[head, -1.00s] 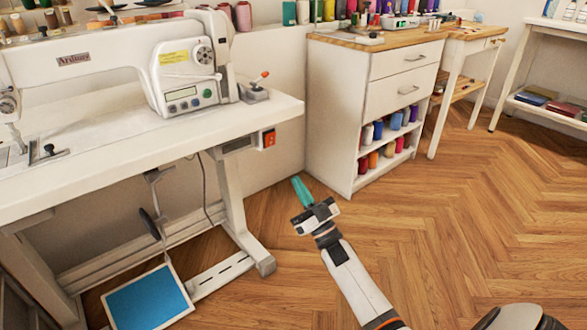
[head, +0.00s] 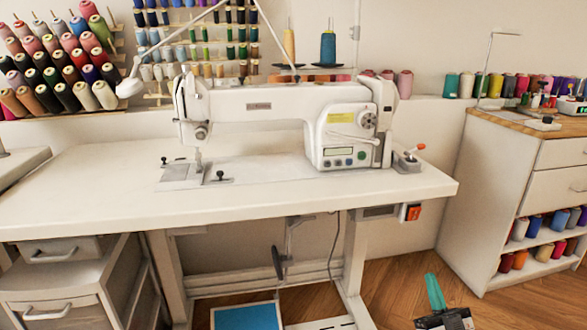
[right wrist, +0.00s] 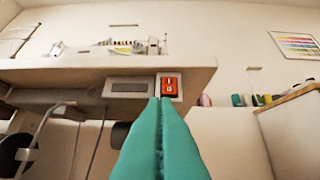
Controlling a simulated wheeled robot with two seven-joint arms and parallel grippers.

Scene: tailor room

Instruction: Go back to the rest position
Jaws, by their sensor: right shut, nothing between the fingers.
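My right gripper (head: 434,291) shows at the bottom right of the head view, with teal fingers pointing up. It is in front of the sewing table's right end and lower than the tabletop. In the right wrist view its two teal fingers (right wrist: 160,105) lie together with nothing between them. Beyond their tips in that view is the red switch (right wrist: 171,86) under the table edge; the fingers overlap its lower part in the picture. The same switch shows in the head view (head: 413,212). My left gripper is not in view.
The white sewing table (head: 90,205) carries a sewing machine (head: 345,130). A drawer cabinet (head: 62,290) stands under its left end. A white cabinet (head: 480,170) with thread spools stands at the right. A blue pedal (head: 247,317) lies below. Wooden floor (head: 400,275) shows between table and cabinet.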

